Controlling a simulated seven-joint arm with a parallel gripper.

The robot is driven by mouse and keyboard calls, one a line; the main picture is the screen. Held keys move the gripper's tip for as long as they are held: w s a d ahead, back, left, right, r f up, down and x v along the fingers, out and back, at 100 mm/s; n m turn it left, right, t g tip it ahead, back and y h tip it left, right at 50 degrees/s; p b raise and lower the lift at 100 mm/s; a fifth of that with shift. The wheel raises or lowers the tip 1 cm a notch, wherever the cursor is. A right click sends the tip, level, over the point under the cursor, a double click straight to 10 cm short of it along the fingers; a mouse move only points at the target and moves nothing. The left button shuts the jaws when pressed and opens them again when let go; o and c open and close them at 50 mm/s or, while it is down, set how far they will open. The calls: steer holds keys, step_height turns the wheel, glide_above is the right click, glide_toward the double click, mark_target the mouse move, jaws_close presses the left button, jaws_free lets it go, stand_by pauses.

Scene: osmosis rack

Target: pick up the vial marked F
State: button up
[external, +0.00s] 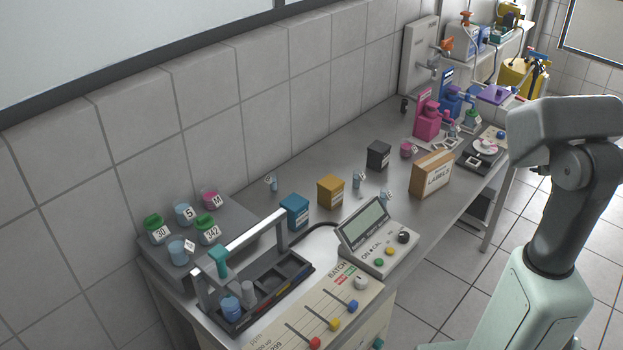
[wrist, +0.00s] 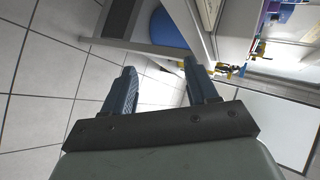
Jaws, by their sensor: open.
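Small clear vials with white letter tags stand on the steel bench in the external view. One vial (external: 273,184) is near the wall, one (external: 356,181) is right of the yellow box, and one (external: 385,198) is nearer the bench's front edge. Their letters are too small to read surely, so I cannot tell which is F. My gripper (wrist: 160,66) shows in the wrist view with its two fingers apart and nothing between them. It points past the bench toward the floor, away from the vials. The gripper itself does not show in the external view.
Blue (external: 295,212), yellow (external: 331,191) and dark (external: 378,155) boxes stand among the vials. A labels carton (external: 430,175) and a display console (external: 375,240) are near the front edge. A handled black rack (external: 262,290) and labelled jars (external: 184,213) are at left.

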steer(key=w+r+n+t, duration=0.1)
steer(key=w+r, duration=0.3)
steer(key=r, duration=0.7)
steer(key=w+a+r+n+g+y, duration=0.15)
steer(key=a+n, duration=0.35)
steer(key=a, duration=0.9)
steer(key=w+a+n+g+y, duration=0.25)
steer(key=a+n, duration=0.25)
steer(key=a, duration=0.8)
step_height(320, 180, up, 4)
steer(key=n+g+h, duration=0.4)
steer(key=n+g, duration=0.4)
steer(key=n, duration=0.8)
glide_above(361, 173)
steer(key=f, duration=0.7)
steer(key=shift+s+d+f, duration=0.25)
steer(key=shift+d+f, duration=0.05)
steer(key=shift+d, duration=0.05)
steer(key=shift+w+a+f, duration=0.1)
steer(key=shift+a+f, duration=0.1)
steer(key=shift+f, duration=1.25)
steer(key=shift+w+a+f, duration=0.1)
steer(key=shift+a+f, duration=0.05)
steer(key=shift+f, duration=1.25)
